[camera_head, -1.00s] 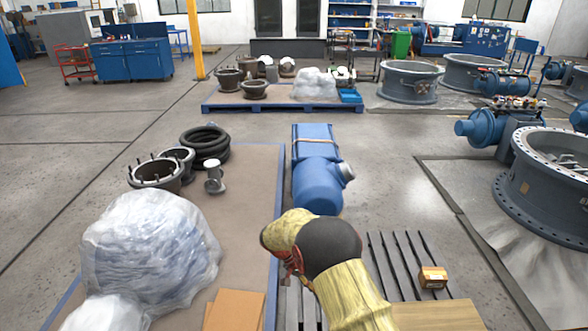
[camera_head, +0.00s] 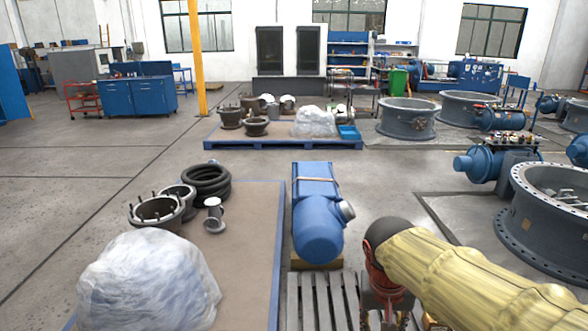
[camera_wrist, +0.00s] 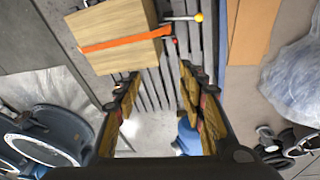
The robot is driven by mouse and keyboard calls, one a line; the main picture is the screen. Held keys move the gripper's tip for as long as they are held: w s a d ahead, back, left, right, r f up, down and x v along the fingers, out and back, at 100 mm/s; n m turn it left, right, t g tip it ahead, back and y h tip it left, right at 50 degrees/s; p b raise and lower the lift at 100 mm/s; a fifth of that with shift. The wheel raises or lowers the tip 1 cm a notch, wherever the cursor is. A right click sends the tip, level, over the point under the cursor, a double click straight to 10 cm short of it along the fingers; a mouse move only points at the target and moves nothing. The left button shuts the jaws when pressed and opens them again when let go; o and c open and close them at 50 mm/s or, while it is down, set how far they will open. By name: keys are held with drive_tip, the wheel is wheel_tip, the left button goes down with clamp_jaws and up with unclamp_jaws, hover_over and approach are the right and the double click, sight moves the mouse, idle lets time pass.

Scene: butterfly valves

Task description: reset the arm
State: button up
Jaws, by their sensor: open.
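My arm in its yellow sleeve reaches in from the lower right of the head view, and its dark wrist points down over the grey slatted pallet (camera_head: 320,300). My gripper (camera_wrist: 160,75) is open and empty in the wrist view, its two padded fingers apart with slats and bright floor showing between them. A wooden block (camera_wrist: 108,30) with an orange strip across it lies past the fingertips, apart from them. A thin rod with a yellow ball end (camera_wrist: 199,17) is beside it. In the head view the fingertips are not clearly seen.
A blue actuator (camera_head: 318,225) stands just beyond the slatted pallet. A plastic-wrapped bundle (camera_head: 150,280) and dark rings (camera_head: 207,184) lie on the left platform. A large flanged valve body (camera_head: 545,215) stands right. Open floor lies between the front items and the rear pallet (camera_head: 285,145).

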drive_tip(key=s+r+n+t+y+p, duration=0.1)
drive_tip(key=s+r+n+t, duration=0.1)
drive_tip(key=s, duration=1.1)
drive_tip(key=shift+s+d+r+t+y+p, duration=0.2)
drive_tip(key=shift+d+r+t+y+p, duration=0.15)
drive_tip(key=shift+r+t, duration=0.6)
